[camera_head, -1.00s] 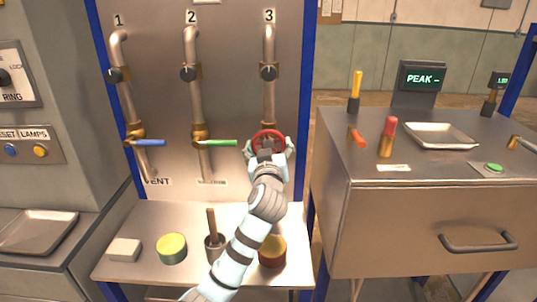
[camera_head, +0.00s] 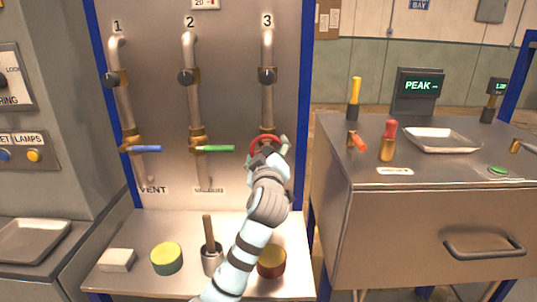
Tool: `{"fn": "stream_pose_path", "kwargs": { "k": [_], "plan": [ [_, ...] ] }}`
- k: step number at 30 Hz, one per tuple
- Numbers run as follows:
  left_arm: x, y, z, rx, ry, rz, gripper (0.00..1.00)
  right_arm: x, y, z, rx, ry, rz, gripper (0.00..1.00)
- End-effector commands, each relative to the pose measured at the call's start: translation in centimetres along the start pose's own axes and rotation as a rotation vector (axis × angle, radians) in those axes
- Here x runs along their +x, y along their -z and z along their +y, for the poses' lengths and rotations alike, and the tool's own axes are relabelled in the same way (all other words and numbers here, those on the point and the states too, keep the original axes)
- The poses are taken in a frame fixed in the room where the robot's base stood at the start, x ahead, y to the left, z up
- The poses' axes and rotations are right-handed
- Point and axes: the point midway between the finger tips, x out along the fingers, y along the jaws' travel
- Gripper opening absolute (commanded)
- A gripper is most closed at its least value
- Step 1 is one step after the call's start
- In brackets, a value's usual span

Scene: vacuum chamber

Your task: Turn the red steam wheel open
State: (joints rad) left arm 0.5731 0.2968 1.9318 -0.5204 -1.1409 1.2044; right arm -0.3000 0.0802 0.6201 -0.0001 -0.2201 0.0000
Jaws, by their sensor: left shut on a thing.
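The red steam wheel (camera_head: 257,138) sits at the lower end of pipe 3 on the metal panel. My left arm reaches up from the bottom of the view, and my left gripper (camera_head: 268,151) is at the wheel, shut on its rim. The gripper and wrist hide the wheel's lower right part. My right gripper is not in view.
A blue lever (camera_head: 146,149) and a green lever (camera_head: 215,148) are on pipes 1 and 2. On the shelf below stand a white block (camera_head: 117,260), a green-yellow tin (camera_head: 167,258), a cup with a rod (camera_head: 212,258) and a red-yellow tin (camera_head: 271,262). A steel bench (camera_head: 430,220) stands right.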

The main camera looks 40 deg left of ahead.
Motion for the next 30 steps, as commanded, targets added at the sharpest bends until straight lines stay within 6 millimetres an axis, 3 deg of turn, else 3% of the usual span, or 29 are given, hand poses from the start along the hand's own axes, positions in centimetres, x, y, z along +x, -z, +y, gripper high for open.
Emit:
{"fn": "stream_pose_path", "kwargs": {
  "k": [6, 7, 11, 23, 26, 30],
  "plan": [
    [0.0, -0.1, 0.0, 0.000, 0.001, -0.002, 0.46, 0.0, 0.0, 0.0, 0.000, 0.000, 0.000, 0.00],
    [0.0, -0.1, 0.0, 0.000, 0.001, -0.002, 0.76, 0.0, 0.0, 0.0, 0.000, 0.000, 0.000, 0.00],
    [0.0, 0.0, 0.0, 0.001, 0.001, -0.001, 0.95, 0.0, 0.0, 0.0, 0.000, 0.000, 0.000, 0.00],
    [-0.6, 0.0, 0.1, 0.002, -0.002, 0.001, 0.95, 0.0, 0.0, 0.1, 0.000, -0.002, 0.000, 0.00],
    [-2.3, -0.1, 0.1, -0.001, -0.003, -0.001, 0.95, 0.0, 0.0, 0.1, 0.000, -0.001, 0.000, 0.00],
    [-6.3, -0.1, 0.0, -0.003, -0.002, -0.002, 0.95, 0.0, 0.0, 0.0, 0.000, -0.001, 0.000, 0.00]
  ]
}}
